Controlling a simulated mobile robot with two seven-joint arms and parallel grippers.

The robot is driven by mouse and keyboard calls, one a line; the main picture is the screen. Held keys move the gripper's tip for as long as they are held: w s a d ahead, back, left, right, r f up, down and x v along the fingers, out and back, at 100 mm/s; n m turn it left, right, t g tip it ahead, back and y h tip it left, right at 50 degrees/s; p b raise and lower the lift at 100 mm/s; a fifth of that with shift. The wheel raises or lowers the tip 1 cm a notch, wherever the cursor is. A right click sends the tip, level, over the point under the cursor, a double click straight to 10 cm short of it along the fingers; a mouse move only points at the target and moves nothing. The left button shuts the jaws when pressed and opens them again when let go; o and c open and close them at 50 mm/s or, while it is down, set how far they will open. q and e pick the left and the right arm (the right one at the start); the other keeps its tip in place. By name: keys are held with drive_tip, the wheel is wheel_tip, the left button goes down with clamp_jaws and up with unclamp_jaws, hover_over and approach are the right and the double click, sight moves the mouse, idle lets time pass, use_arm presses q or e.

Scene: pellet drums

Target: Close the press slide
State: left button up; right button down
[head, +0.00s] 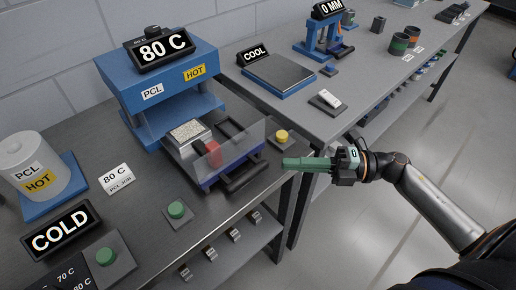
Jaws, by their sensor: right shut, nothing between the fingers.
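The blue press (160,93) stands on the left bench, with an "80 C" display on top and PCL and HOT labels on its front. Its slide (206,178) is out toward the bench's front edge. The slide carries a tray of pale pellets (189,131), a red block and a clear panel (236,149). A black handle (243,177) is at its front. My right gripper (287,163), with green fingers, is shut and empty. It points left, to the right of the slide and apart from the handle. My left gripper is not in view.
A green button (176,209) is in front of the press. A white PCL drum (27,165) stands at the left. A second bench with a COOL plate (279,73) is behind. Open floor lies at right.

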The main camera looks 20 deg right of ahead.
sight(263, 163)
drive_tip(key=x, duration=0.4)
drive_tip(key=shift+r+p, duration=0.2)
drive_tip(key=shift+p, duration=0.2)
drive_tip(key=w, duration=0.1)
drive_tip(key=w+a, duration=0.1)
drive_tip(key=w, duration=0.1)
drive_tip(key=shift+a+f, duration=0.15)
drive_tip(key=shift+a, duration=0.2)
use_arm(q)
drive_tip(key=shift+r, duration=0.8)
use_arm(e)
drive_tip(key=shift+w+a, duration=0.25)
drive_tip(key=shift+w, duration=0.35)
drive_tip(key=shift+f, duration=0.1)
